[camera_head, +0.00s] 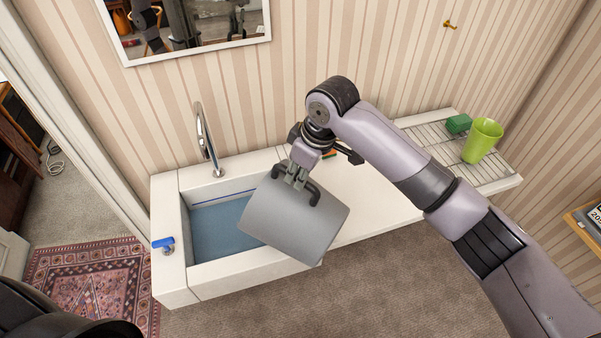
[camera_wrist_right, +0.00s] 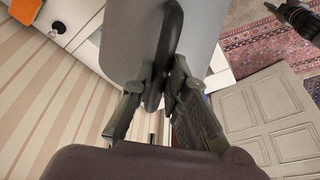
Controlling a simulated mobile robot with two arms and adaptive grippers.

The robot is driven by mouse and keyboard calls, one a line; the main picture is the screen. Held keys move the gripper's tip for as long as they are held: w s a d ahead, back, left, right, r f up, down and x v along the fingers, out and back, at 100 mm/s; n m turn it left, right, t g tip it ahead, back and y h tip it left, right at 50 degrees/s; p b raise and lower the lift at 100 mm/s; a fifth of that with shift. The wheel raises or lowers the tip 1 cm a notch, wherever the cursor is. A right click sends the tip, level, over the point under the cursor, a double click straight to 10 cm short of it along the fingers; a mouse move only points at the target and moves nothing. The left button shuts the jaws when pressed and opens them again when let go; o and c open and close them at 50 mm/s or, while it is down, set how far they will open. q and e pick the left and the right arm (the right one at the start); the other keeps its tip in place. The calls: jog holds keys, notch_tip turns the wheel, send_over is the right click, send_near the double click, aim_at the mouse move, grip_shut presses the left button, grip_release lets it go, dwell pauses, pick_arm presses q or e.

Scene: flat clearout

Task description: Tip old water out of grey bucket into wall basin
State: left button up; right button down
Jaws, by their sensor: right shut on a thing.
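The grey bucket (camera_head: 290,222) is tilted above the right part and front rim of the wall basin (camera_head: 232,271). Its opening and inside are hidden, and no stream of water shows. Blue water (camera_head: 215,228) lies in the basin. My right gripper (camera_head: 298,186) is shut on the bucket's dark handle. In the right wrist view the handle (camera_wrist_right: 160,75) sits between the fingers, against the grey bucket wall (camera_wrist_right: 130,35).
A chrome tap (camera_head: 205,140) stands behind the basin, and a blue-handled valve (camera_head: 165,244) is on its left end. The white counter (camera_head: 365,195) continues right to a wire rack (camera_head: 430,135) with a green cup (camera_head: 482,141) and a green sponge (camera_head: 458,124). Carpet (camera_head: 400,290) lies clear in front.

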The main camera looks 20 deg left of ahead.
aim_at(286, 167)
jog(key=shift+w+a+r+h, duration=0.15)
jog(key=shift+a+r+h, duration=0.1)
jog(key=shift+a, duration=0.3)
jog(key=shift+w+a+r+h, duration=0.15)
jog(key=shift+a+r, duration=0.05)
jog(key=shift+a, duration=0.35)
jog(key=shift+w+a+r+h, duration=0.15)
jog(key=shift+a+r+h, duration=0.1)
jog(key=shift+a, duration=0.3)
jog(key=shift+r, duration=0.1)
